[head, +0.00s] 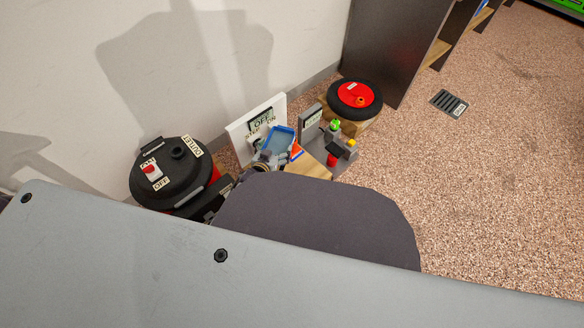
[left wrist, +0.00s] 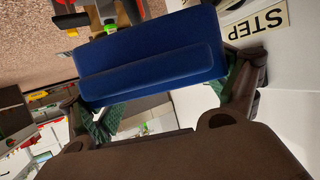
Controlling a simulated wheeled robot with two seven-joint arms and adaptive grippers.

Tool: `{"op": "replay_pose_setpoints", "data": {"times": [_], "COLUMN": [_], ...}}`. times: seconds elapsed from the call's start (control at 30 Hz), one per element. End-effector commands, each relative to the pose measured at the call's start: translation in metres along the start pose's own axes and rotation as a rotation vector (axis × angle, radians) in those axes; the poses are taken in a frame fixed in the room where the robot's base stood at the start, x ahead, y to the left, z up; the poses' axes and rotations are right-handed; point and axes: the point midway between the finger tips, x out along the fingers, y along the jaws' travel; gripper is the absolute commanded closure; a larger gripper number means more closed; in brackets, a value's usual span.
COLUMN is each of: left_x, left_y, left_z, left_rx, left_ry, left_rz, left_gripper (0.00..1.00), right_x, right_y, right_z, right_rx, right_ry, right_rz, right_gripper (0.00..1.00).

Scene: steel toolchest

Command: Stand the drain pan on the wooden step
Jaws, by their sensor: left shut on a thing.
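The blue drain pan (head: 279,141) is held up in front of a white panel in the head view, tilted, with its lighter inner face showing. It fills the upper middle of the left wrist view (left wrist: 150,62). My left gripper (head: 267,157) is shut on the pan, with green-padded fingers at both sides of it in the left wrist view. The light wooden step (head: 308,167) lies just right of and below the pan in the head view. My own grey body hides its near part. I cannot tell whether pan and step touch. My right gripper is not in view.
The white panel (head: 281,103) with a "STEP" label (left wrist: 260,25) stands behind. A black canister (head: 175,175) is at left. A grey stand with coloured parts (head: 334,157) and a red-and-black wheel (head: 352,96) are at right.

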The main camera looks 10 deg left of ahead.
Motion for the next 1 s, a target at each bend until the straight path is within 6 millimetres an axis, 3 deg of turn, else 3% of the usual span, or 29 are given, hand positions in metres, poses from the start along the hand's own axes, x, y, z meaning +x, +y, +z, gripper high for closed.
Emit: {"op": "replay_pose_setpoints", "data": {"times": [0.2,0.43,0.6,1.0], "left_x": [-0.004,-0.011,-0.013,-0.013], "left_y": [0.016,0.03,0.035,0.035], "left_z": [0.044,0.079,0.088,0.09], "left_rx": [0.015,0.029,0.034,0.035], "left_ry": [0.0,0.001,0.003,0.004], "left_rz": [0.04,0.075,0.086,0.087], "left_gripper": [0.53,0.53,0.53,0.53], "right_x": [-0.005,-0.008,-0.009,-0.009], "right_y": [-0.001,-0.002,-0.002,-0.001], "right_z": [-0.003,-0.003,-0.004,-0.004], "right_rx": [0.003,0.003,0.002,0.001], "right_ry": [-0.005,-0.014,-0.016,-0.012], "right_rz": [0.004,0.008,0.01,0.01], "right_gripper": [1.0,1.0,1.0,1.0]}}
